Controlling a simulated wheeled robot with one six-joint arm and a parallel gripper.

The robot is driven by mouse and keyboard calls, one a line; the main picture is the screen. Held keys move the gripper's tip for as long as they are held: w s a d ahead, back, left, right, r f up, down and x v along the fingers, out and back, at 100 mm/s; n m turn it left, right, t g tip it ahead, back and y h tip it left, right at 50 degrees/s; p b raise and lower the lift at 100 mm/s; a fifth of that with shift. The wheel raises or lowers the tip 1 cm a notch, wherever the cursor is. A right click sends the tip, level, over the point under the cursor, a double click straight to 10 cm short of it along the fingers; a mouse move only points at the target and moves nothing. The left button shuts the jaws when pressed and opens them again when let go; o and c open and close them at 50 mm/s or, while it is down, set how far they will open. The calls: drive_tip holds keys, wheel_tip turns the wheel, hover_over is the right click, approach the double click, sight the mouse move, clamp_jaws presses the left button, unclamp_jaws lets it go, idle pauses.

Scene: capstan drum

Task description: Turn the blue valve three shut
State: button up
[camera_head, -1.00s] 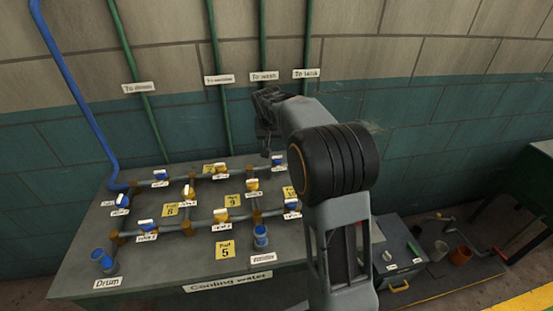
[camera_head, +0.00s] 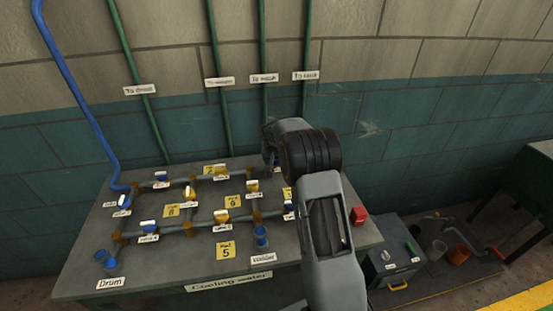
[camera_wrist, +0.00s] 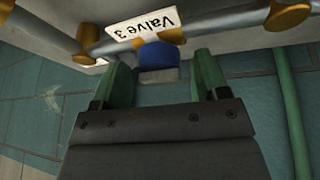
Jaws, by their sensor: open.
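Blue valve three (camera_wrist: 158,56) shows in the wrist view as a blue cap or handle on a grey pipe. A white "Valve 3" label (camera_wrist: 143,27) is beside it, upside down in the picture. My gripper (camera_wrist: 162,66) is open, with one green finger to each side of the blue handle. The handle lies between the fingertips, with a gap visible on both sides. In the head view my gripper (camera_head: 268,148) is over the back right of the pipework and hides valve three.
The bench (camera_head: 180,263) carries a pipe grid with several other blue and yellow valves close by. Green pipes (camera_head: 222,125) run up the wall behind.

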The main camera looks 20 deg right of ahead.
drive_tip(key=shift+f, duration=0.2)
drive_tip(key=shift+c, duration=0.4)
drive_tip(key=c, duration=0.8)
